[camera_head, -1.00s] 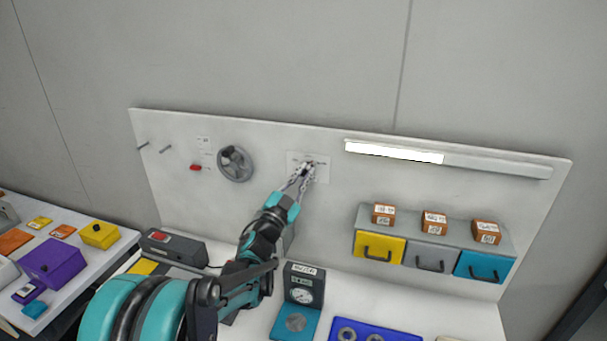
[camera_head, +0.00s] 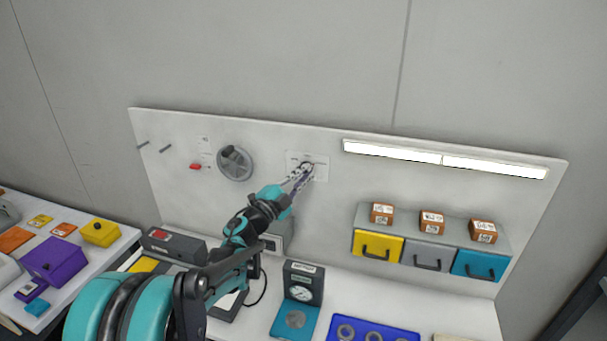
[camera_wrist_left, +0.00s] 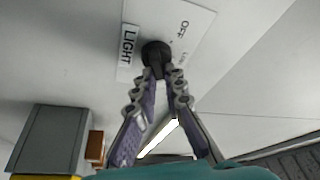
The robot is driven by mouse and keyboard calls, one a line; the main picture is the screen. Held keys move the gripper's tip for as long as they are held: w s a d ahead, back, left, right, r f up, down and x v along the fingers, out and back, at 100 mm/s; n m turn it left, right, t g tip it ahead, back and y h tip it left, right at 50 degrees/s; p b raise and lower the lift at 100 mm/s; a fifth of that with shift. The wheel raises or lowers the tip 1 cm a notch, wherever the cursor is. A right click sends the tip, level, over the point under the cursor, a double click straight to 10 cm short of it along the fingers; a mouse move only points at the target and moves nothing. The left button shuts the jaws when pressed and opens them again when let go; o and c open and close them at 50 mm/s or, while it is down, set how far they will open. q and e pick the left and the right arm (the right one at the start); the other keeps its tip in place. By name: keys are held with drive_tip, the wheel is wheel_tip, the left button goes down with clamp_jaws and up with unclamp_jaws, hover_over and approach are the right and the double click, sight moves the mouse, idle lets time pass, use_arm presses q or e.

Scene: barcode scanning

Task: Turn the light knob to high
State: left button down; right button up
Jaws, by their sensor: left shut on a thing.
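The light knob (camera_wrist_left: 155,55) is a black round knob on a white plate (camera_wrist_left: 185,25) marked LIGHT and OFF, seen in the left wrist view. In the head view the plate (camera_head: 322,172) is on the upright panel, and the knob is mostly hidden behind my fingers. My left gripper (camera_head: 304,171) reaches up to it and is shut on the knob's grip, as the left wrist view also shows (camera_wrist_left: 164,76). Both halves of the light bar (camera_head: 440,159) at the panel's upper right are lit. My right gripper is not in view.
A grey handwheel (camera_head: 235,163) is left of the plate. Yellow, grey and blue drawers (camera_head: 428,255) with small brown boxes on top are at the lower right.

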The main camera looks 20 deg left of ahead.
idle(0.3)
use_arm(q)
drive_tip(key=c, duration=1.6)
unclamp_jaws()
drive_tip(key=v, duration=1.2)
drive_tip(key=shift+r, duration=0.1)
